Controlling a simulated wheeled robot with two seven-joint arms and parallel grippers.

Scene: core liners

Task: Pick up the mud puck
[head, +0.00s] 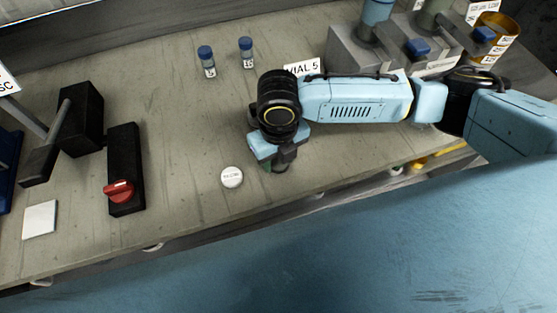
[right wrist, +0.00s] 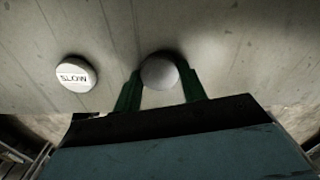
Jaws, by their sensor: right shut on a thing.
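My right gripper (head: 277,165) points down at the bench, near its front edge. In the right wrist view the green fingers (right wrist: 160,82) are shut on a plain grey round thing (right wrist: 159,72), which looks like the mud puck; no label shows on it. The gripper hides most of it in the head view. I cannot tell whether it still touches the bench. A white puck (head: 232,177) lies on the bench to the left of the gripper, apart from it. In the right wrist view this white puck (right wrist: 75,74) reads "SLOW". My left gripper is not in view.
Two blue-capped vials (head: 207,61) (head: 247,53) stand behind the gripper, near a "VIAL 5" sign (head: 302,68). A black block with a red knob (head: 118,191) and a white square (head: 40,219) are at left. A grey rack (head: 352,58) stands at back right. The bench's left middle is clear.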

